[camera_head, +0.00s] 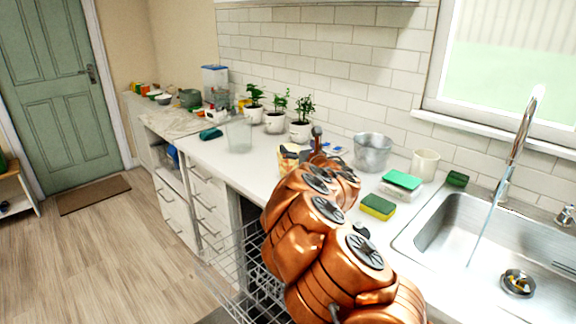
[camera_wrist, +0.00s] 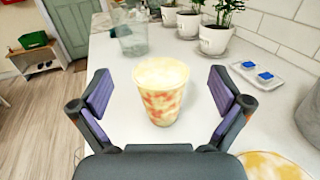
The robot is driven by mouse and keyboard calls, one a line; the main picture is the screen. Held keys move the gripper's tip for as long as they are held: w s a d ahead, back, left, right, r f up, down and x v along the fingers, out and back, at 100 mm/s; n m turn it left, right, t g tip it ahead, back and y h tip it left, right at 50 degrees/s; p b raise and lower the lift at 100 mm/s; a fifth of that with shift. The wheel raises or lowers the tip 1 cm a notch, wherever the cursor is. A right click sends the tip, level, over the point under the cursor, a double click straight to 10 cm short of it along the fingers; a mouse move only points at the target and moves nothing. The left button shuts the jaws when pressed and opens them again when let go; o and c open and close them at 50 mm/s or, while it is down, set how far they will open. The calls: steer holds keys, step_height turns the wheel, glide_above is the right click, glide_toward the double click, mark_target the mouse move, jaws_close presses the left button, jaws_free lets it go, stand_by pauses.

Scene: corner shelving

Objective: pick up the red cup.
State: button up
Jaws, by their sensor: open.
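In the wrist view a pale yellow cup with red-orange patches (camera_wrist: 160,100) stands upright on the white counter; no plain red cup shows. My gripper (camera_wrist: 161,87) is open, with one purple-padded finger on each side of the cup and visible gaps between. The cup's lower part is close to the palm side of the picture. In the head view my copper arm reaches over the counter and hides most of the gripper and the cup.
A clear glass container (camera_head: 238,135) and several potted plants (camera_head: 300,130) stand behind. A small tray with blue pieces (camera_wrist: 258,76) lies right of the cup, and a yellow patterned round item (camera_wrist: 272,166) is nearer. A metal bucket (camera_head: 372,152), sponges (camera_head: 378,206) and sink (camera_head: 440,222) are right.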

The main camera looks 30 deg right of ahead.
mark_target(292, 164)
step_height(292, 164, down, 8)
steer(key=shift+f+p, duration=0.2)
steer(key=shift+p, duration=0.6)
steer(key=shift+w+d+r+p, duration=0.15)
steer(key=shift+w+p, duration=0.45)
steer(key=shift+w, duration=1.3)
steer(key=shift+w+d+p, duration=0.15)
steer(key=shift+w+p, duration=0.15)
steer(key=shift+w, duration=0.65)
steer(key=shift+w+d+p, duration=0.15)
steer(key=shift+w+p, duration=0.15)
steer(key=shift+w, duration=0.6)
steer(key=c, duration=0.8)
